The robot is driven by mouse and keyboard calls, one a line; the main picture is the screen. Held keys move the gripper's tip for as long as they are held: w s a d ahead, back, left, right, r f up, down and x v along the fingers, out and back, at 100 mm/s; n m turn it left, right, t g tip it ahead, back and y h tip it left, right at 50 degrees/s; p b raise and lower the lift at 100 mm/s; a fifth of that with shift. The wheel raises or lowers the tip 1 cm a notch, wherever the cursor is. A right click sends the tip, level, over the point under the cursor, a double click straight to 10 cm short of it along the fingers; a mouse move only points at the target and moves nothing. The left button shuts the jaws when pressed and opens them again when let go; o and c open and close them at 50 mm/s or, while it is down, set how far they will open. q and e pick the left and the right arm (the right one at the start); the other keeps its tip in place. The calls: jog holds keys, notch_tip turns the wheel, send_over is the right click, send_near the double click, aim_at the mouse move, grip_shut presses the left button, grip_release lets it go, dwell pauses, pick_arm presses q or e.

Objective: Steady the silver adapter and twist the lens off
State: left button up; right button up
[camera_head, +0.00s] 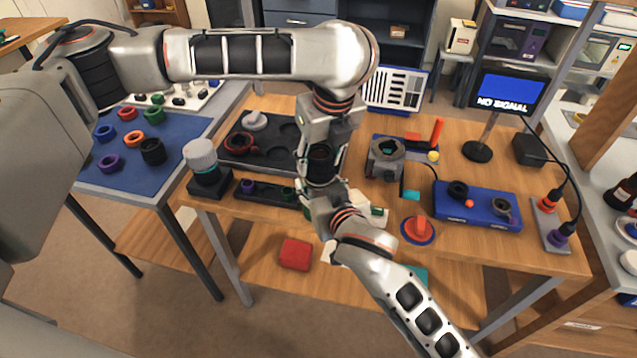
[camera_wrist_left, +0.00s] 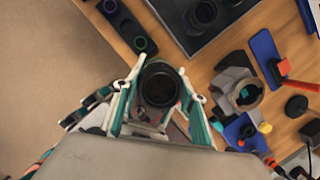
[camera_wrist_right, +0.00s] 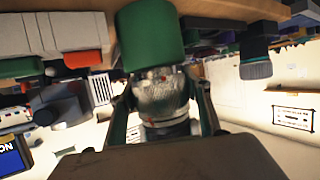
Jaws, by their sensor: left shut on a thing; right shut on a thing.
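My left gripper (camera_head: 320,158) comes down from above, shut on the dark lens (camera_head: 319,152). The left wrist view looks at the round end of this lens (camera_wrist_left: 160,87) between the fingers. My right gripper (camera_head: 322,194) reaches up from the front, just below the left one. The right wrist view shows its fingers shut around the scuffed silver adapter (camera_wrist_right: 160,97). A green cylinder (camera_wrist_right: 151,38) adjoins the adapter there; the table appears at the top of that view. The joint between lens and adapter is hidden by the grippers.
The wooden table (camera_head: 462,178) lies behind the grippers. It carries a black tray (camera_head: 284,152), a grey clamp-like fixture (camera_head: 385,158), a blue block (camera_head: 476,206) and a small monitor (camera_head: 507,92).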

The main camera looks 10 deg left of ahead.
pick_arm(q)
jog(key=shift+n, duration=0.6)
jog(key=shift+r, duration=1.05)
jog(key=shift+r, duration=2.45)
pick_arm(e)
jog(key=o, duration=1.5)
jog(key=shift+o, duration=0.2)
